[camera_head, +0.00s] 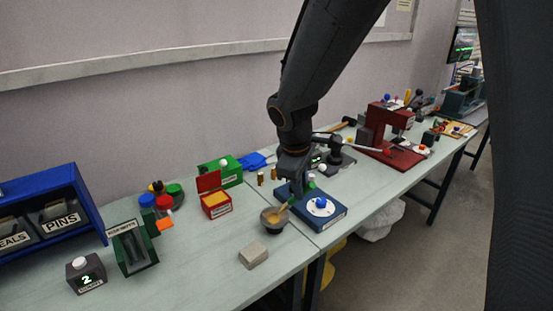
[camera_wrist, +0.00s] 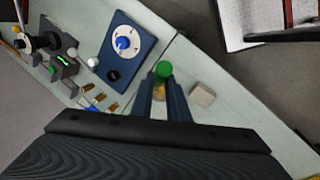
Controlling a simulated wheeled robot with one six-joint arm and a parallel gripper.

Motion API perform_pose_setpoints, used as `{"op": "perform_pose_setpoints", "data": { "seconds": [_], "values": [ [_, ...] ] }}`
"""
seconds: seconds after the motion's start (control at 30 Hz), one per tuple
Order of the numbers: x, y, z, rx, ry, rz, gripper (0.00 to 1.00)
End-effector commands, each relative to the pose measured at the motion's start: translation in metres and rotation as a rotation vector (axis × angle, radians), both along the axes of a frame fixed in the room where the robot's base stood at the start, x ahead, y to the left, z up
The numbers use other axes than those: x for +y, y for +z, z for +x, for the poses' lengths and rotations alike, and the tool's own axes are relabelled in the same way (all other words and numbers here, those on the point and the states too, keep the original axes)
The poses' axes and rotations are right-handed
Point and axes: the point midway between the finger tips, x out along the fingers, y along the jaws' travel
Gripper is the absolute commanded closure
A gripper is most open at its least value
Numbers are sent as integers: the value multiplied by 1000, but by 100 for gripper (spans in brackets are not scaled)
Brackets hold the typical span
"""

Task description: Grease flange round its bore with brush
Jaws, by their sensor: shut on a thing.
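The flange (camera_head: 318,209) is a white disc with a blue centre, lying on a dark blue block (camera_head: 334,221); it also shows in the wrist view (camera_wrist: 122,31). My gripper (camera_head: 293,194) is shut on the brush, whose round green end (camera_wrist: 163,69) shows between the fingers (camera_wrist: 162,86). In the head view the brush's yellowish lower part (camera_head: 283,208) slants down at the small grey bowl (camera_head: 273,225), which holds yellow-brown grease. Whether the bristles touch the grease I cannot tell. The gripper is over the bowl, left of the flange. The fingers hide most of the bowl in the wrist view.
A grey block (camera_head: 253,255) lies in front of the bowl. A red open box (camera_head: 216,207) and a green box (camera_head: 222,171) stand left and behind. A dark device (camera_head: 340,157) stands behind the flange block.

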Motion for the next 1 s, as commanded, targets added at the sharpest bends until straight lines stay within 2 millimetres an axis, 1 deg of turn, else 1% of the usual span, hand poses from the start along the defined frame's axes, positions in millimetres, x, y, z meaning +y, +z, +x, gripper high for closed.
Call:
{"op": "perform_pose_setpoints", "data": {
  "seconds": [0.03,0.1,0.47,0.57,1.0],
  "values": [
    [0,8,-1,0,-1,0,100],
    [0,14,-1,0,-2,1,100],
    [0,44,0,0,0,0,100],
    [0,46,0,0,0,0,100],
    [0,45,0,0,0,0,100]
  ]
}}
